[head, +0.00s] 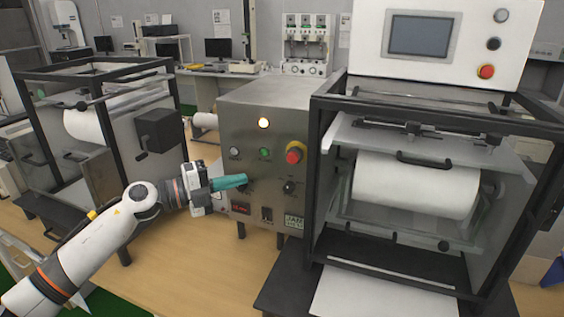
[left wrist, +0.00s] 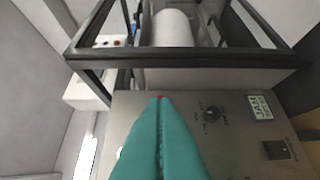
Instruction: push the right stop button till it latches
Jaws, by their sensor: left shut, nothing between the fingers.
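A red stop button (head: 295,153) with a yellow collar sits on the front of the grey metal control box (head: 240,110). Another red stop button (head: 486,71) sits on the white panel of the machine at the right. My left gripper (head: 244,180) has teal fingers, shut and empty, in front of the box, left of and below the box's red button in the head view. In the left wrist view the fingertips (left wrist: 160,99) hide most of a small red spot, probably the box's button. I cannot tell whether they touch it. My right gripper is not in view.
A black-framed roller machine (head: 317,190) stands close at the right, another (head: 118,125) at the left. The wooden table (head: 200,270) is clear in front.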

